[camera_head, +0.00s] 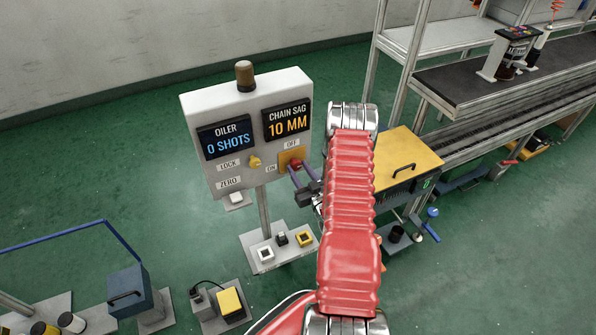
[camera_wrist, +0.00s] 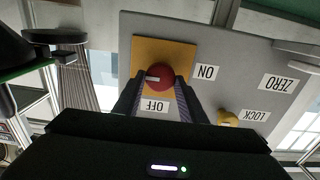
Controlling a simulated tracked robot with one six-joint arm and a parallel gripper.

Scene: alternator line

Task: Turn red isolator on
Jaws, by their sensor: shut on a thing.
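The red isolator (camera_head: 297,163) is a round red knob on a yellow plate (camera_head: 285,157), at the right of a grey control panel (camera_head: 233,170). In the head view, OFF is above the knob and ON is to its left. My gripper (camera_head: 298,174) reaches it from the right, its two fingers shut on the knob. In the upside-down wrist view, the red isolator (camera_wrist: 162,76) sits between the fingertips (camera_wrist: 161,86), with ON to its right and OFF below. A short pale mark shows on the knob's face. The fingers hide part of its sides.
The panel also has a yellow LOCK knob (camera_head: 254,161), a ZERO button (camera_head: 235,197), two displays and a brown lamp (camera_head: 245,76). A pedestal base with several switches (camera_head: 281,239) stands below. A yellow-topped cabinet (camera_head: 408,158) and conveyor (camera_head: 490,75) stand right.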

